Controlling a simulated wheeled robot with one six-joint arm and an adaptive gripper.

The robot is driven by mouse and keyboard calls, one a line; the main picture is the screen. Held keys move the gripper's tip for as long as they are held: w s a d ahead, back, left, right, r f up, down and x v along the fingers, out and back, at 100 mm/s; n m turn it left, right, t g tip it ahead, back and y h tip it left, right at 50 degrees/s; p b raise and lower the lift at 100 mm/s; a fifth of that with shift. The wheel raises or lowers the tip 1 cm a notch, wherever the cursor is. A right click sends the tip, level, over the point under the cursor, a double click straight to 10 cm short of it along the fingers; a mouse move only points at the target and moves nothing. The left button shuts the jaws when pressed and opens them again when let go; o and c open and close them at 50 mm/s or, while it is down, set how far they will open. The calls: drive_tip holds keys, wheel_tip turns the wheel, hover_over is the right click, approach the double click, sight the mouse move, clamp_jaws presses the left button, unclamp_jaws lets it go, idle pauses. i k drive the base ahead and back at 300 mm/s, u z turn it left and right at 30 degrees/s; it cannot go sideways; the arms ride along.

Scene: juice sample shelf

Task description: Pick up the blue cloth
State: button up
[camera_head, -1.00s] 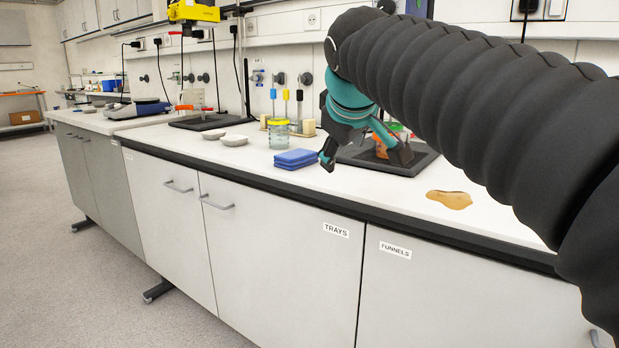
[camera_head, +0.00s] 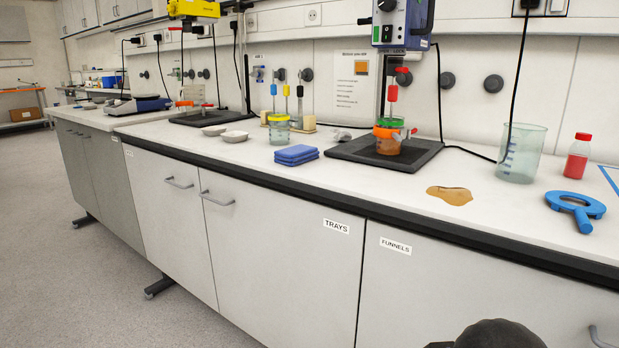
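The blue cloth (camera_head: 296,155) lies folded in a small stack on the white bench top, near its front edge, left of the black stirrer base. Nothing covers it. My gripper is out of view. Only a dark rounded part of my arm shows at the bottom edge, right of the middle.
A brown spill (camera_head: 449,195) lies on the bench top (camera_head: 400,195). A jar with orange liquid (camera_head: 388,140) stands on the black base (camera_head: 345,150). A lidded jar (camera_head: 279,130) stands behind the cloth. A beaker (camera_head: 522,153), red bottle (camera_head: 578,156) and blue ring tool (camera_head: 576,207) stand right.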

sight(296, 155)
drive_tip(key=z, duration=0.15)
drive_tip(key=k, duration=0.35)
drive_tip(key=u, duration=1.6)
drive_tip(key=i, duration=0.65)
drive_tip(key=z, duration=0.85)
drive_tip(key=i, duration=0.6)
drive_tip(key=z, duration=0.6)
